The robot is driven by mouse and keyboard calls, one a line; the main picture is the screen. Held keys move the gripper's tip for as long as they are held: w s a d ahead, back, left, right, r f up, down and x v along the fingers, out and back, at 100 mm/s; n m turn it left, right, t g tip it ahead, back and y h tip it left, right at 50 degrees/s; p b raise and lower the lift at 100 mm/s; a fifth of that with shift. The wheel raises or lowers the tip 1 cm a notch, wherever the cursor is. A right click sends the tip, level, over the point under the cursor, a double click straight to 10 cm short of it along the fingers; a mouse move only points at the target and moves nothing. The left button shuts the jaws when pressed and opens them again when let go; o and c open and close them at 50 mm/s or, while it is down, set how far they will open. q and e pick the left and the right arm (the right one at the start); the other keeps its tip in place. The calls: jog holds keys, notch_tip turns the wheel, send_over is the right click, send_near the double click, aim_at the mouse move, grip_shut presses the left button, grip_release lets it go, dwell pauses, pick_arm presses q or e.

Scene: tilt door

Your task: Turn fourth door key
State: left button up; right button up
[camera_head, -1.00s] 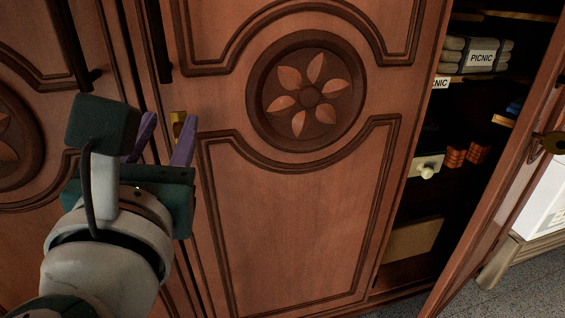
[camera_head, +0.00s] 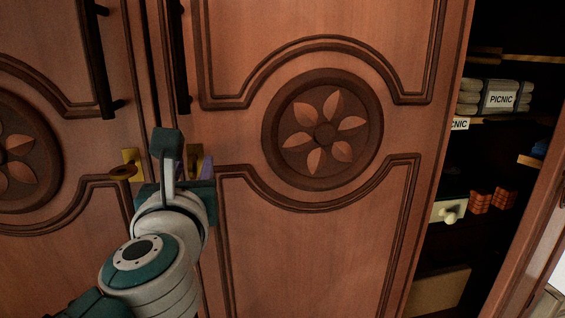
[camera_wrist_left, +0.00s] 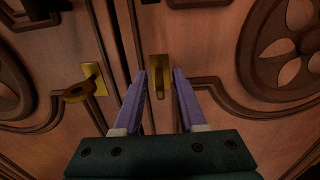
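A brass key (camera_wrist_left: 159,86) stands out of its brass lock plate (camera_head: 195,154) on the edge of the closed carved door (camera_head: 300,230) in the middle. My left gripper (camera_wrist_left: 160,72) is open, its purple fingers on either side of this key with visible gaps. In the head view my left gripper (camera_head: 196,166) hides most of the key. A second brass key (camera_wrist_left: 78,92) sits in a plate on the closed door to the left (camera_head: 60,240); it also shows in the head view (camera_head: 123,172). My right gripper is not in view.
Black bar handles (camera_head: 98,60) hang above the locks. On the right, an open compartment holds rolled grey blankets labelled PICNIC (camera_head: 497,98), a small drawer with a pale knob (camera_head: 449,216) and red-brown items (camera_head: 481,202). Its open door (camera_head: 530,255) stands out at the far right.

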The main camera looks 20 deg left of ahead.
pick_arm(q)
grip_shut()
dwell(0.3)
dwell(0.3)
